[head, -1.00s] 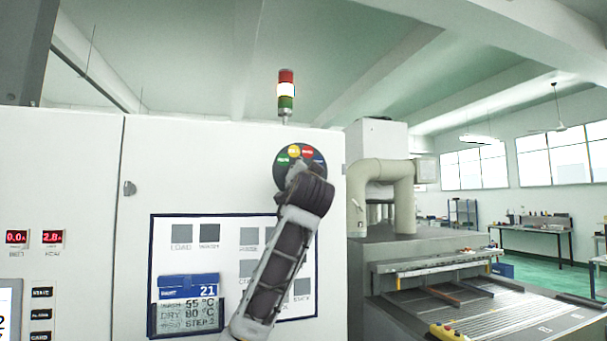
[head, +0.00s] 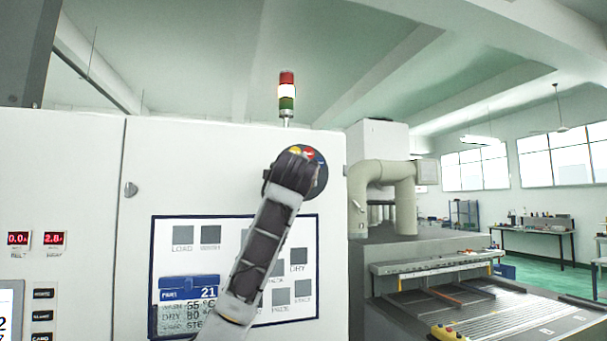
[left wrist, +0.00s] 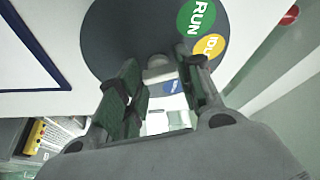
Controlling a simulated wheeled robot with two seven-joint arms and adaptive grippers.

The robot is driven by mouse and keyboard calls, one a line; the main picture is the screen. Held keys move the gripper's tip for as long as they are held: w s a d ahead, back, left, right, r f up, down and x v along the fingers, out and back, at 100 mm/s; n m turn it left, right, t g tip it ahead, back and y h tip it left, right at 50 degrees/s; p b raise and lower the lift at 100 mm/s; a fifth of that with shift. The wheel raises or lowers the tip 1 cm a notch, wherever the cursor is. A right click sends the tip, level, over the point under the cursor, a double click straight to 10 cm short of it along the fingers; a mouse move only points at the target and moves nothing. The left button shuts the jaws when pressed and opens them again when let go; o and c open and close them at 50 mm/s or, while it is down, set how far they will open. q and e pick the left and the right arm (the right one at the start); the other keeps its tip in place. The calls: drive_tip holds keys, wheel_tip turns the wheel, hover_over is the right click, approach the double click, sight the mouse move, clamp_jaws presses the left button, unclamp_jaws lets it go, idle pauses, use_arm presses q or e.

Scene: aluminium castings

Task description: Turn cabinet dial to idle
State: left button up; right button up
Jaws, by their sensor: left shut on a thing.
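The cabinet dial (head: 320,181) is a round dark disc with coloured labels on the upper right of the white cabinet front. In the head view its yellow label (head: 295,149) and red label (head: 309,154) show, but my left arm covers much of the disc. The left wrist view shows the dark disc (left wrist: 115,35), the green RUN label (left wrist: 197,17), part of the yellow label (left wrist: 208,47) and a pale grey knob (left wrist: 157,70). My left gripper (left wrist: 158,66) is shut on the knob. Which label the knob points to cannot be told.
The cabinet front (head: 160,165) carries a blue-framed panel (head: 170,218) with grey squares below the dial. A red, white and green signal tower (head: 287,92) stands above. To the right are a beige pipe (head: 360,200) and a conveyor bed (head: 500,310).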

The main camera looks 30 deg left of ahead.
idle(0.3)
use_arm(q)
drive_tip(key=shift+f, duration=0.1)
drive_tip(key=o, duration=1)
drive_tip(key=shift+s+d, duration=0.1)
drive_tip(key=shift+v, duration=5.85)
